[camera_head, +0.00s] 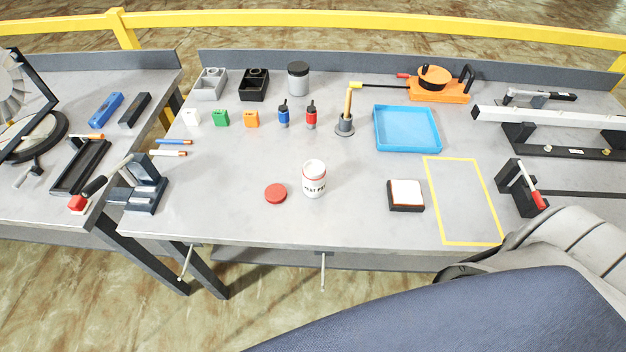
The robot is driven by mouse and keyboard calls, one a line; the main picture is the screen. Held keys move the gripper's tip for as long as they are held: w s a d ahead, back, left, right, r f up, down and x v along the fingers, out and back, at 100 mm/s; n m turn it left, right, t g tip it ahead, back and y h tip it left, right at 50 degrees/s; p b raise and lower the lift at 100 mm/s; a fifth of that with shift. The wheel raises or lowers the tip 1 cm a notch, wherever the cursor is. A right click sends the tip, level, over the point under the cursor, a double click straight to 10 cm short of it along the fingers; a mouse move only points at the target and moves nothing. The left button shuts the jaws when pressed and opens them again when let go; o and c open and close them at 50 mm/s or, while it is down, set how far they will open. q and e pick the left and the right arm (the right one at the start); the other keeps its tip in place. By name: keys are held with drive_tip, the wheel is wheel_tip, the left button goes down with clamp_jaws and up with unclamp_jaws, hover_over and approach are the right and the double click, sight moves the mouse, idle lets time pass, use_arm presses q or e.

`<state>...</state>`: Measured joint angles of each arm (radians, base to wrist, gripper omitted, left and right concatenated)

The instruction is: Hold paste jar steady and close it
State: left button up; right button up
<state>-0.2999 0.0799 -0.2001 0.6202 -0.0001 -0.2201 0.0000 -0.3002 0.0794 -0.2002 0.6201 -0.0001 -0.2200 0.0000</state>
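The paste jar (314,181) is a white jar with dark lettering and stands upright near the front middle of the grey table. Its top looks white and has no red lid on it. A round red lid (276,193) lies flat on the table just left of the jar, apart from it. Neither of my grippers shows in the head view, so nothing is seen touching the jar or the lid.
A white-topped black pad (406,194) lies right of the jar, beside a yellow taped rectangle (464,200). A blue tray (407,128), a brush in a holder (345,125) and small bottles (311,117) stand behind. Table around the jar is clear.

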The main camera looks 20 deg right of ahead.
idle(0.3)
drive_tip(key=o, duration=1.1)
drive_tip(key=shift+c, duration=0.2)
